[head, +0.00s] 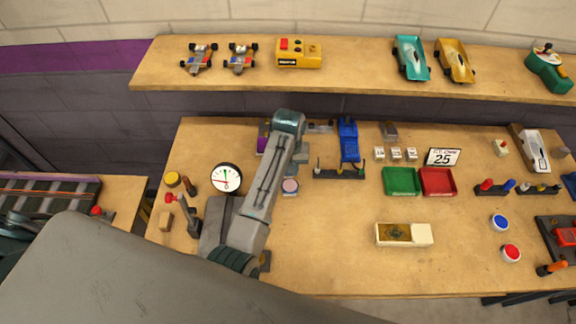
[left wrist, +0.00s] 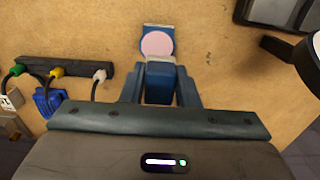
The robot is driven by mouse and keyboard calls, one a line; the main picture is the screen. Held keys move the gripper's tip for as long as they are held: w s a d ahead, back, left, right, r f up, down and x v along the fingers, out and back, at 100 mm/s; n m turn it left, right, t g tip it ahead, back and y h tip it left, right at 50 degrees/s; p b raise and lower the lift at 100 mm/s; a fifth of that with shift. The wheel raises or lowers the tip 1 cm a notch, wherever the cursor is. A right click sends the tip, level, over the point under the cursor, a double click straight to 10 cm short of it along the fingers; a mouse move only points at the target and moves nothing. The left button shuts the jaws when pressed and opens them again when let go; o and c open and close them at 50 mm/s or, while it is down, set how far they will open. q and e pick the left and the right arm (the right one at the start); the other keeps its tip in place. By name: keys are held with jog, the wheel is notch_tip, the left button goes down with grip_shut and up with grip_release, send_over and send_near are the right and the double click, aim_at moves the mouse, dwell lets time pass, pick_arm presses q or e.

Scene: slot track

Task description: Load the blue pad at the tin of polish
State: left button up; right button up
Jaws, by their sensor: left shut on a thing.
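The tin of polish (left wrist: 157,43), a round tin with a pale pink top, sits on the bench in the left wrist view, straight ahead of my left gripper. It also shows in the head view as a small pink disc (head: 290,186) beside my left arm. My left gripper (left wrist: 160,88) is shut on the blue pad (left wrist: 160,80), a blue block with a pale front edge. The pad's front edge is close to the tin's near side; I cannot tell whether they touch. In the head view my arm mostly hides the gripper and pad. My right gripper is not in view.
A black rail with coloured plugs (head: 340,173) stands right of the tin. A white dial (head: 226,178) is left of my arm. Green (head: 402,182) and red (head: 437,182) trays lie further right. The bench front between my arm and the cream block (head: 417,234) is clear.

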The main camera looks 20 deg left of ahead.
aim_at(290, 187)
pick_arm(q)
jog(key=shift+s+d+f, duration=0.25)
jog(key=shift+d+f, duration=0.15)
notch_tip(290, 187, down, 4)
jog(key=shift+a+r, duration=0.1)
jog(key=shift+r, duration=0.1)
jog(key=shift+f, duration=0.55)
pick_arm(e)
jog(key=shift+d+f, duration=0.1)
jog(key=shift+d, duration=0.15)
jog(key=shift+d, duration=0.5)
pick_arm(q)
jog(key=shift+f, duration=0.3)
jog(key=shift+f, duration=0.2)
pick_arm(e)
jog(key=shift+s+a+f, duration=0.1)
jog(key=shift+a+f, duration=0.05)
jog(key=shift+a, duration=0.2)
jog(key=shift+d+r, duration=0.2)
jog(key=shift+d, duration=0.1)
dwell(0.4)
